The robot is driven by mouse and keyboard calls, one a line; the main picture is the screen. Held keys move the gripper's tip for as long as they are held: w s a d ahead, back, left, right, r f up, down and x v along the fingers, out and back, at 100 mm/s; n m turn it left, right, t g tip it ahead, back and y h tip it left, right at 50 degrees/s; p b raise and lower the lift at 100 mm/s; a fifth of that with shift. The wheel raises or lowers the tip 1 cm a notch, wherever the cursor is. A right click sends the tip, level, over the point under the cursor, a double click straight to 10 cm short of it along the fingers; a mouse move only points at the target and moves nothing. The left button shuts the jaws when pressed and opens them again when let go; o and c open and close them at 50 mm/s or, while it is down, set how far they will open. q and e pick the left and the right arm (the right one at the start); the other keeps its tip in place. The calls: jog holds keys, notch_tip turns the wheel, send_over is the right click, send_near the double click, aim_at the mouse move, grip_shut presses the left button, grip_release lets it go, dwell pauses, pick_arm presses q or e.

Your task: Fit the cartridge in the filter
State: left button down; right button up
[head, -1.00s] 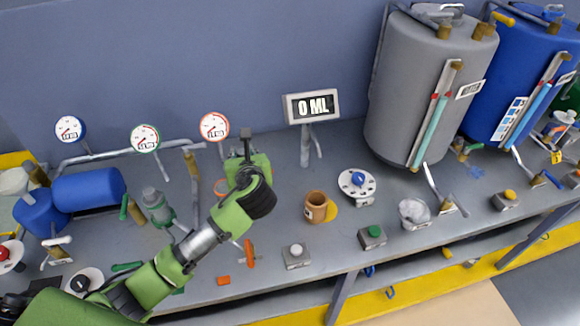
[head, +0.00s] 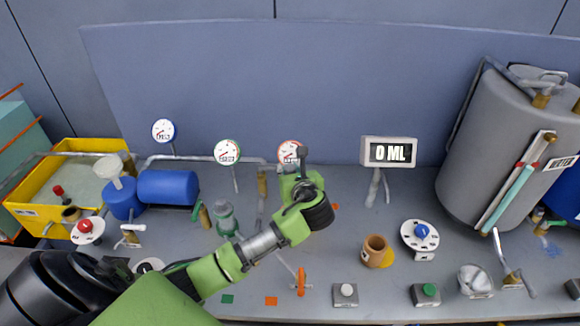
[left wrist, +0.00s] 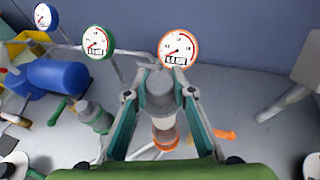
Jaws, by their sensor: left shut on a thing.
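My left gripper (left wrist: 159,94) is shut on a grey cylindrical piece (left wrist: 160,88) in the left wrist view. Just below it show a pale, tan-banded body and an orange ring (left wrist: 165,143), in line with the piece. I cannot tell whether the grey piece is the cartridge or the filter's top, nor whether it touches what is below. In the head view my left gripper (head: 300,170) is by the orange-rimmed gauge, and the wrist hides the filter there. A similar grey filter with a green collar (head: 225,218) stands to its left. My right gripper is not in view.
Pipes and gauges (head: 227,152) line the back of the bench. A blue tank (head: 168,187) and yellow tray (head: 40,195) are left. An orange handle (head: 301,281), a brown cup (head: 376,252), a dial (head: 421,232) and a grey tank (head: 490,150) are right.

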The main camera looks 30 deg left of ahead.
pick_arm(q)
jog(key=shift+f+b, duration=0.9)
jog(key=shift+f, duration=1.9)
jog(key=shift+r, duration=0.1)
jog(key=shift+p, duration=0.55)
jog(key=shift+p, duration=0.45)
notch_tip(320, 180, down, 10)
jog(key=b, duration=0.4)
dwell(2.7)
